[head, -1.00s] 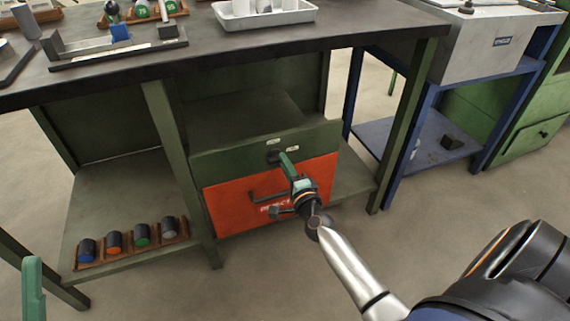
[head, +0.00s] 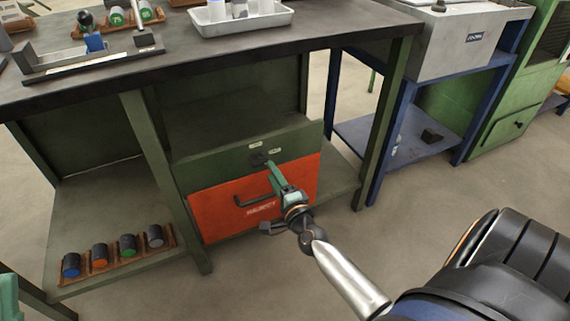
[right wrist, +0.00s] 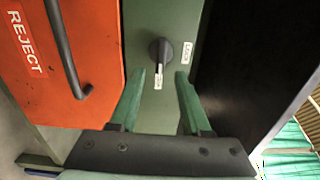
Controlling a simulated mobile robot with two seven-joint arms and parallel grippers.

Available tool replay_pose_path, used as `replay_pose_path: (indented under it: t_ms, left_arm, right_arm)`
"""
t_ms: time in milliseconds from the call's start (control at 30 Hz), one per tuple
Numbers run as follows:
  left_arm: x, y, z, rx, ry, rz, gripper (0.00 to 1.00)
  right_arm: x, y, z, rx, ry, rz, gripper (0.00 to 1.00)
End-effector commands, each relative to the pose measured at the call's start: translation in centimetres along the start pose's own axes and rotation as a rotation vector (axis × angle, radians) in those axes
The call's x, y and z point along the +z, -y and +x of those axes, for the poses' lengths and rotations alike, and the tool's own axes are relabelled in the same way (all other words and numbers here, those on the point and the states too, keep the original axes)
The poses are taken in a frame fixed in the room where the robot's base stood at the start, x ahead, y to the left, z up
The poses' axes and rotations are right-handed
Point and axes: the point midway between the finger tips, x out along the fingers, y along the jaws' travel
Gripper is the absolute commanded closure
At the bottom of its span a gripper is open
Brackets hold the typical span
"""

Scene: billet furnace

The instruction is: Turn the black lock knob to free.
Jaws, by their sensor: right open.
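The black lock knob (right wrist: 160,48) is on the green panel above the orange reject drawer (head: 255,200). In the right wrist view its white mark points down toward one small white label (right wrist: 158,82). A second label (right wrist: 187,54) sits to its right. I cannot read either surely. My right gripper (right wrist: 161,76) is open, its green fingertips apart and lined up either side of the knob, with nothing between them. In the head view the right gripper (head: 271,170) hides part of the knob (head: 259,158). Part of my left gripper (head: 8,297) shows at the lower left edge.
The drawer's dark handle (right wrist: 75,60) juts out left of the fingers in the wrist view. The dark workbench top (head: 200,55) overhangs the panel. A wooden rack (head: 118,262) of several colored cylinders is on the lower shelf. Open floor lies in front.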

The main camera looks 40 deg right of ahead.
Motion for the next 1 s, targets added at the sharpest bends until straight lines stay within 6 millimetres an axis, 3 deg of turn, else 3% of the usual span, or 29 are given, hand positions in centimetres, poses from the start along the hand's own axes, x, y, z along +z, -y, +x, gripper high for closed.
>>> replay_pose_path:
  t_ms: [200,433,633,1000]
  left_arm:
    - [-0.7,0.3,0.6,0.003,-0.004,-0.001,0.5]
    - [-1.0,0.5,0.8,0.0,-0.006,-0.004,0.5]
    - [-1.1,0.6,0.9,-0.001,-0.008,-0.006,0.5]
    - [-1.1,0.7,0.9,-0.007,-0.009,-0.007,0.5]
  right_arm:
    - [0.0,0.1,-4.7,0.004,0.002,-0.003,0.53]
    - [0.0,0.0,-8.0,0.002,0.0,-0.001,0.53]
    - [0.0,0.0,-8.9,0.0,0.0,0.0,0.53]
    - [0.0,0.0,-8.9,0.0,0.0,0.0,0.53]
